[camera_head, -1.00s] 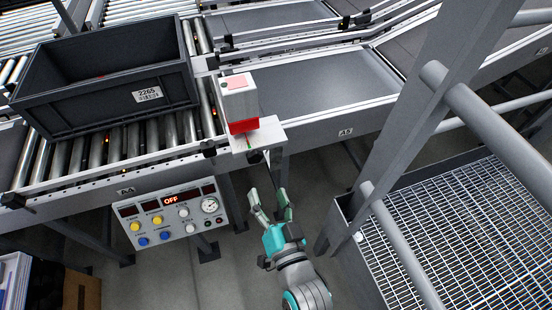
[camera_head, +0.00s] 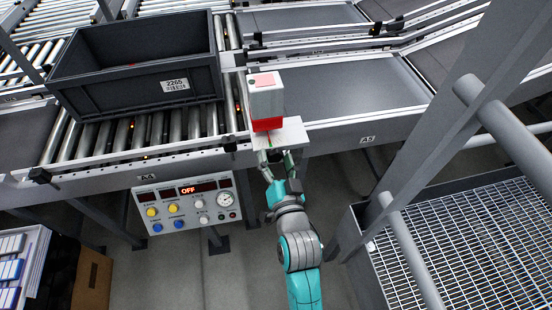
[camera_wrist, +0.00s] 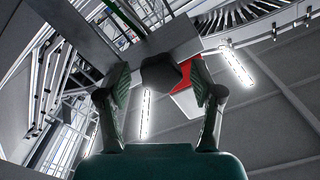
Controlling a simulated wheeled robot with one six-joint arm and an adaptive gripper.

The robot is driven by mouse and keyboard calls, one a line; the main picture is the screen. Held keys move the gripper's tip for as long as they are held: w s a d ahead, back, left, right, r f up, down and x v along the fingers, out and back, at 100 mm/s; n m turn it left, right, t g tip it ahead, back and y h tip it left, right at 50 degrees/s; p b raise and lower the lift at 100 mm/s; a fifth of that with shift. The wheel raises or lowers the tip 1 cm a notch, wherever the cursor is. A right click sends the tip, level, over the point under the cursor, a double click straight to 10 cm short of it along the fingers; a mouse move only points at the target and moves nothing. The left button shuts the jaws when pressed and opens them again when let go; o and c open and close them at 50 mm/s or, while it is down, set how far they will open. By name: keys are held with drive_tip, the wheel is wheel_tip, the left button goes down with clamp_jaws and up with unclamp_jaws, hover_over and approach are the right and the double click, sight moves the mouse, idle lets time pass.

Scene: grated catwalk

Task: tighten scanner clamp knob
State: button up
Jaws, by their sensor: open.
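The scanner (camera_head: 266,97) is a grey-white box with a red lower band, standing on a pale bracket plate (camera_head: 293,134) at the conveyor's edge. In the wrist view, looking upward, a dark faceted clamp knob (camera_wrist: 161,74) shows beneath the grey bracket, with part of the red scanner band (camera_wrist: 186,97) behind it. My gripper (camera_head: 274,157) is just below the front of the plate. Its fingers are open, one on each side of the knob; I cannot tell whether they touch it.
A dark crate (camera_head: 137,75) sits on the rollers at left. A control panel (camera_head: 187,207) reading OFF hangs below the conveyor. A grey post and railing (camera_head: 408,240) with grating (camera_head: 460,240) stand at right.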

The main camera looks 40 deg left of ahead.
drive_tip(key=c, duration=1.1)
drive_tip(key=shift+c, duration=0.2)
drive_tip(key=shift+n, duration=0.4)
drive_tip(key=n, duration=1.1)
drive_tip(key=shift+n, duration=0.4)
drive_tip(key=n, duration=1.1)
drive_tip(key=shift+n, duration=0.4)
